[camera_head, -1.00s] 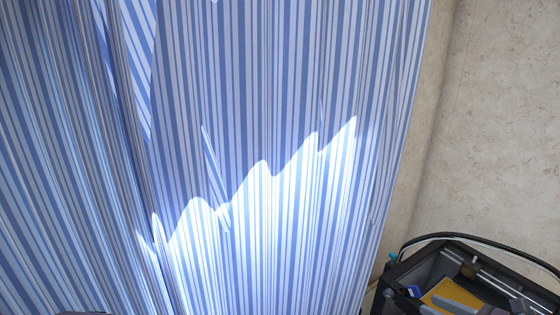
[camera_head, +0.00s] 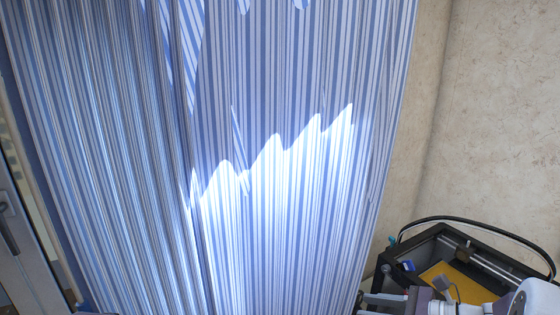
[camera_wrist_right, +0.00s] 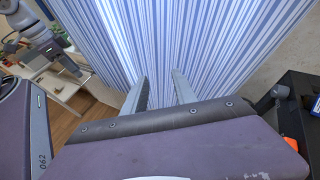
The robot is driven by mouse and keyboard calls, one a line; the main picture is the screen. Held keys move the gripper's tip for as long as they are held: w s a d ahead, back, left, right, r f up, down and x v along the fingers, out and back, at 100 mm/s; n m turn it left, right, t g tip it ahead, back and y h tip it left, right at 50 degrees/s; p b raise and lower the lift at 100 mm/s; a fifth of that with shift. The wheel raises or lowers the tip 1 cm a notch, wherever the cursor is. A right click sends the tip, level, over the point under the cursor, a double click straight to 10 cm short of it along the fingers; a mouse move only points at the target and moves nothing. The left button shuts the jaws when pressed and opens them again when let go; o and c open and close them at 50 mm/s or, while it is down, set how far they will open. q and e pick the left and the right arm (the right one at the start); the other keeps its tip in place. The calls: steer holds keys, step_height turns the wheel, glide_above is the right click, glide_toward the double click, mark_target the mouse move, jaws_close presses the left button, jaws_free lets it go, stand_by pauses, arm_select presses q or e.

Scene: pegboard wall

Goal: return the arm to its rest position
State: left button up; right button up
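My right gripper (camera_head: 382,304) shows at the lower right of the head view, in front of the box-shaped machine. In the right wrist view its two grey fingers (camera_wrist_right: 160,92) stand apart with nothing between them, pointing toward the striped curtain. A grey arm, seemingly my left one, shows at the upper left of the right wrist view. Its gripper end is too small to read, and I cannot make out the left gripper in the head view.
A blue and white striped curtain (camera_head: 290,220) fills most of the head view. A black open-framed machine with a yellow plate (camera_head: 462,290) stands close to the right arm. A window or door frame (camera_head: 30,240) is at the left. A white shelf (camera_wrist_right: 62,88) stands at the left.

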steer(key=s+a+f+n+g+h+b, duration=0.2)
steer(key=s+a+f+n+g, duration=0.55)
steer(key=s+a, duration=0.35)
steer(key=s+f+n+g+h+b, duration=0.2)
steer(key=s+f+n+h, duration=0.25)
steer(key=f+n, duration=0.3)
steer(key=w+d+f+n+t+h, duration=0.2)
steer(key=d+n+t+h, duration=0.1)
steer(key=d+n, duration=0.4)
steer(key=shift+w+n+h, duration=0.2)
steer(key=shift+n+h, duration=0.35)
steer(key=shift+n, duration=0.25)
steer(key=shift+s+d, duration=0.15)
steer(key=shift+o, duration=0.2)
